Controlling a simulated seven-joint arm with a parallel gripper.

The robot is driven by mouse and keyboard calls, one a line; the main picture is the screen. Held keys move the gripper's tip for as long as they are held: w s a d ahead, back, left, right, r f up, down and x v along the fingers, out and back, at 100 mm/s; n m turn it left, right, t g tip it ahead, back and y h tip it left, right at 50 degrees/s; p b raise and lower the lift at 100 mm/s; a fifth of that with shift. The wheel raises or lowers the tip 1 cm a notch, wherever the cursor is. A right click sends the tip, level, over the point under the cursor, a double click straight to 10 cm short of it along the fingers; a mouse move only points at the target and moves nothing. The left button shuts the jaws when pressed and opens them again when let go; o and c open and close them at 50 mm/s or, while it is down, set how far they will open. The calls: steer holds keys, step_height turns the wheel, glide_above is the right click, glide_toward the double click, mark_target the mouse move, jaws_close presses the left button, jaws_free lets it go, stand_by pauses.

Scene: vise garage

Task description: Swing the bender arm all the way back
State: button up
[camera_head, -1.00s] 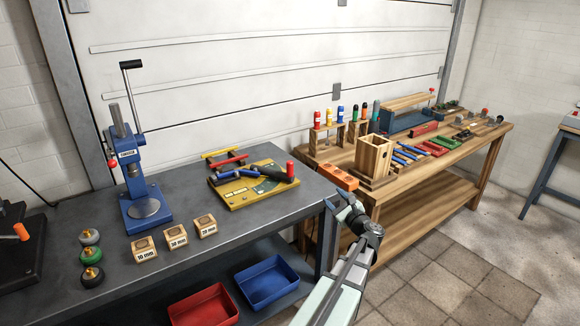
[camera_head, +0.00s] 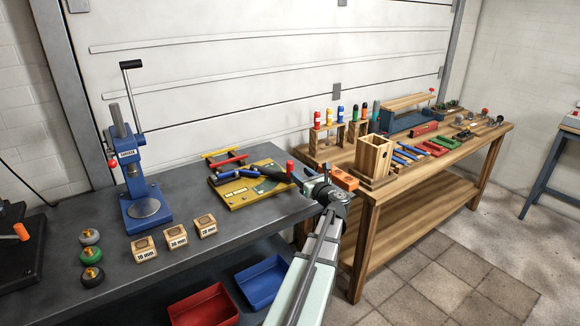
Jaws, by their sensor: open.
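The bender is a yellow base plate (camera_head: 236,198) on the dark workbench, with a blue and dark lever lying across it. The bender arm (camera_head: 270,172) is dark and thick and points right; a red knob (camera_head: 290,166) shows at its right end. My gripper (camera_head: 305,180) is at the right end of the bender arm, over the bench's right edge. It is open. Its fingers partly cover the arm's end, and I cannot tell whether they touch it.
A blue press (camera_head: 132,170) stands left of the bender. Wooden blocks (camera_head: 177,236) lie in front of it. Red and yellow rods (camera_head: 225,158) lie behind. A wooden table (camera_head: 420,170) with tools and an orange block (camera_head: 344,180) is close to my gripper's right.

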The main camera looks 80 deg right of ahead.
mark_target(292, 167)
steer(key=x, duration=0.8)
steer(key=shift+w+d, duration=0.15)
steer(key=shift+w, duration=0.05)
steer(key=shift+c, duration=0.3)
jaws_close()
